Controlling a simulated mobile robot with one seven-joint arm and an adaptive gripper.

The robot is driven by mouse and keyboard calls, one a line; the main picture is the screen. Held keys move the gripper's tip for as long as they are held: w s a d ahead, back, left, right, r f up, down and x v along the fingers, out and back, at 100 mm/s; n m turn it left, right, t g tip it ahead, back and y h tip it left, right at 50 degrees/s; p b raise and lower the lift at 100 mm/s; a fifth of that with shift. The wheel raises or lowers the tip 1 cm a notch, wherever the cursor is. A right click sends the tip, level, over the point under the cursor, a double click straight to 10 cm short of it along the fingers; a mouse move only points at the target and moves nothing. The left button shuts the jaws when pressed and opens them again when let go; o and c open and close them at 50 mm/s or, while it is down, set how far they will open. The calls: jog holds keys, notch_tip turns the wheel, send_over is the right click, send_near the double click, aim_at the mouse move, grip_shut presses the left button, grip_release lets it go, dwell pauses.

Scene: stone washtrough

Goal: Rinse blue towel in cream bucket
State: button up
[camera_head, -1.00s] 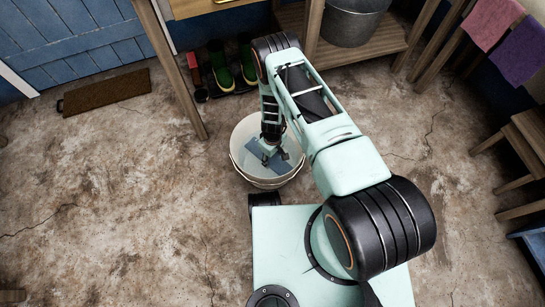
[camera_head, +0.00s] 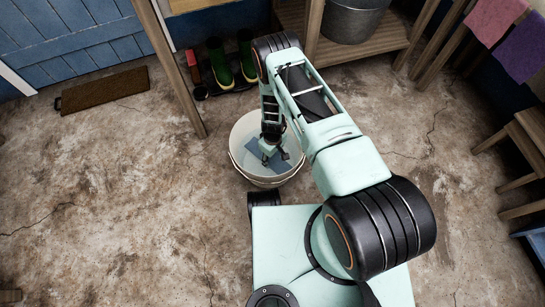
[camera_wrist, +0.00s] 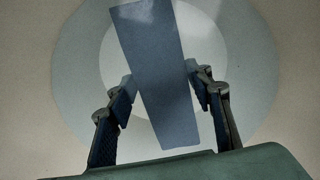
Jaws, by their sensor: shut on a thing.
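The cream bucket (camera_head: 238,163) stands on the floor in front of my base and holds pale water. The blue towel (camera_head: 256,146) is inside the bucket, partly hidden by my gripper in the head view. My gripper (camera_head: 271,158) reaches down inside the bucket at the towel. In the wrist view the towel (camera_wrist: 155,75) hangs as a flat strip between the two fingers of my gripper (camera_wrist: 160,85), with the bucket's pale inside (camera_wrist: 255,110) around it. My gripper is shut on the towel.
A wooden post (camera_head: 172,70) stands left of and behind the bucket. Green boots (camera_head: 217,62) stand behind it, and a metal tub (camera_head: 352,20) sits on a wooden shelf (camera_head: 365,45). A pink towel (camera_head: 494,22) and a purple towel (camera_head: 522,50) hang at right.

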dwell(0.3)
jog(key=shift+r+p, duration=0.7)
jog(key=shift+r, duration=0.4)
jog(key=shift+f, duration=0.2)
jog(key=shift+f+b, duration=0.9)
jog(key=shift+f, duration=0.05)
jog(key=shift+r, duration=0.1)
jog(key=shift+r, duration=0.1)
dwell(0.5)
jog(key=shift+r+p, duration=0.75)
jog(key=shift+r, duration=0.2)
